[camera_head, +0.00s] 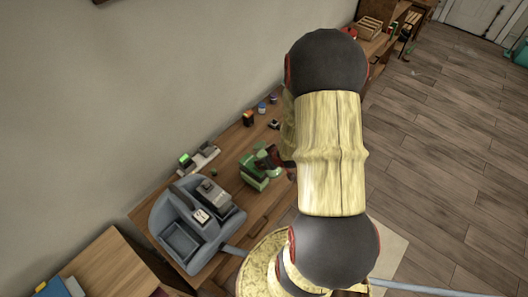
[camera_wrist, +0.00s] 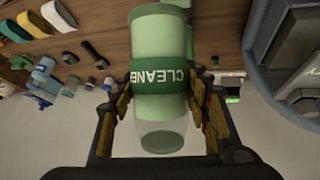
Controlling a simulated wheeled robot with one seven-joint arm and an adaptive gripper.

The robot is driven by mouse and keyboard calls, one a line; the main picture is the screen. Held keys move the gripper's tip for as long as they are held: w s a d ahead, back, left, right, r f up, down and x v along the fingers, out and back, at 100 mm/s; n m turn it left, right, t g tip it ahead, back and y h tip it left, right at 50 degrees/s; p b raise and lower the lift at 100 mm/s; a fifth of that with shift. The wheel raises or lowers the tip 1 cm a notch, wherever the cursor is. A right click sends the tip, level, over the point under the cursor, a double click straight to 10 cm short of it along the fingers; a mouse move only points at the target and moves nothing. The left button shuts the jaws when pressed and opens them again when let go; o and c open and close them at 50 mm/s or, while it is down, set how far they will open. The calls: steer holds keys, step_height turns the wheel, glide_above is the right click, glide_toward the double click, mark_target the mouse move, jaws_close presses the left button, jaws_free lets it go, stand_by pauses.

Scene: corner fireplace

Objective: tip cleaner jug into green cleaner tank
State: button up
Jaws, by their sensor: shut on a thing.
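The cleaner jug (camera_wrist: 160,108) is a translucent green container with a dark green band lettered CLEANE, upside down in the wrist view. Its end low in the picture is clear. My gripper (camera_wrist: 165,100) is shut on it, one finger on each side. In the head view a green boxy shape (camera_head: 256,180) shows on the bench beside my arm; I cannot tell there how much is jug and how much is the green cleaner tank. My arm hides most of the gripper in that view. I cannot make out the tank's opening.
A blue-grey basin (camera_head: 165,212) with a grey machine in it stands left on the wooden bench (camera_head: 229,160). Small items (camera_head: 262,108) lie toward the wall at the bench's far end. A white strip (camera_head: 199,160) with a green-topped thing lies near the wall. The wooden floor at right is largely clear.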

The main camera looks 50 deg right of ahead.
steer(key=shift+s+d+f+g+b, duration=0.1)
steer(key=shift+s+f+g+b, duration=0.1)
steer(key=shift+f+g+b, duration=0.45)
steer(key=shift+s+f+g+b, duration=0.4)
steer(key=shift+f+g+b, duration=0.25)
steer(key=shift+g+b, duration=0.3)
steer(key=shift+s+r, duration=0.1)
steer(key=shift+s, duration=0.05)
steer(key=shift+s+f+n+g+b, duration=0.15)
steer(key=shift+s+g+b, duration=0.05)
steer(key=shift+g+b, duration=0.5)
steer(key=shift+s+f+n+g+b, duration=0.1)
steer(key=shift+s+n+g+b, duration=0.1)
steer(key=shift+g+b, duration=0.45)
stand_by(1.7)
steer(key=shift+s+f+g+h+b, duration=0.15)
steer(key=shift+f+g+b, duration=0.1)
steer(key=shift+g, duration=0.4)
steer(key=shift+s+f+g+h+b, duration=0.1)
steer(key=shift+f+g+h+b, duration=0.1)
steer(key=shift+g, duration=0.4)
stand_by(1.9)
